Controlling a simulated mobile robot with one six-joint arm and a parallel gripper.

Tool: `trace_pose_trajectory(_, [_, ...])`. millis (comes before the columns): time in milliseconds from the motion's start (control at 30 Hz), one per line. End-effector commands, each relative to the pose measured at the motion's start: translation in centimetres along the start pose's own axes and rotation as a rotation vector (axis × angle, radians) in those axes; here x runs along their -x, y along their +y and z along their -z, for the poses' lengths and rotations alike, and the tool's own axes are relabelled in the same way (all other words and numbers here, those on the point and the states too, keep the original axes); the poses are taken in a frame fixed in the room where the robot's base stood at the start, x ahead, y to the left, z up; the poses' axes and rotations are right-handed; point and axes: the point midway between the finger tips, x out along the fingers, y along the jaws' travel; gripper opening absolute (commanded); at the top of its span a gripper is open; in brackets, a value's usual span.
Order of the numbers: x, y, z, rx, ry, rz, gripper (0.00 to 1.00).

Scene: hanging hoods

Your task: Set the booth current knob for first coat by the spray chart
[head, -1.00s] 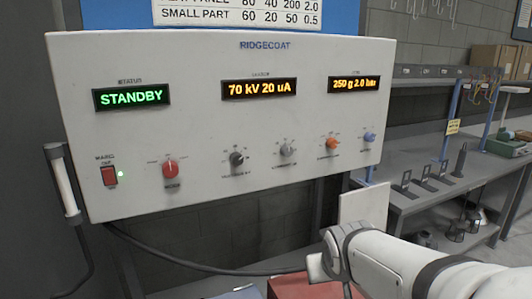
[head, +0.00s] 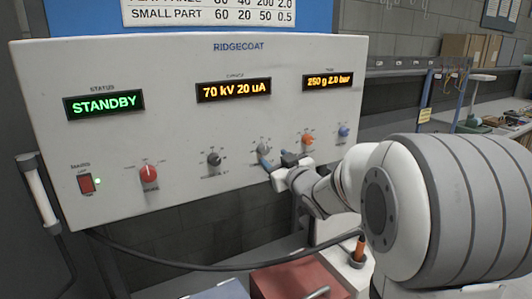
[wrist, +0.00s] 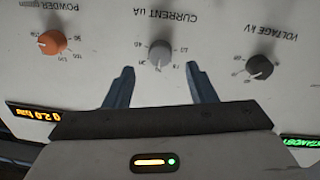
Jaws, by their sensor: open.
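The grey current knob (head: 263,149) is on the white RIDGECOAT panel (head: 250,110), between the dark voltage knob (head: 214,159) and the orange powder knob (head: 308,140). My gripper (head: 276,160) is open just in front of it. In the wrist view, upside down, the current knob (wrist: 160,52) lies just beyond and between the two blue fingertips (wrist: 160,70), apart from both. The charge display (head: 234,90) reads 70 kV 20 uA. The spray chart (head: 210,10) above shows a SMALL PART row, 60 20 50 0.5; its upper rows are cut off.
The status display (head: 104,105) reads STANDBY, and another display (head: 328,82) reads 250 g 2.0 bar. A cable (head: 190,267) hangs below.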

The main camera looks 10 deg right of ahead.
Motion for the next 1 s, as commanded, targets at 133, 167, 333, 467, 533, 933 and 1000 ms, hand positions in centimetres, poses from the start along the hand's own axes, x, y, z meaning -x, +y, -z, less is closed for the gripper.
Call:
trace_pose_trajectory(133, [-2.4, -0.1, 0.1, -0.001, -0.003, 0.001, 0.51])
trace_pose_trajectory(167, [-2.8, 0.0, 0.1, -0.001, -0.002, 0.001, 0.51])
trace_pose_trajectory(333, [-4.2, -0.1, 0.1, -0.001, -0.001, 0.001, 0.51])
trace_pose_trajectory(467, [-4.5, -0.1, 0.0, -0.001, -0.002, 0.0, 0.51])
trace_pose_trajectory(533, [-4.5, -0.1, 0.0, -0.001, -0.002, 0.0, 0.51])
trace_pose_trajectory(933, [-4.5, -0.1, 0.0, -0.001, -0.001, 0.0, 0.27])
trace_pose_trajectory(1000, [-4.5, -0.1, 0.0, -0.001, -0.001, 0.001, 0.21])
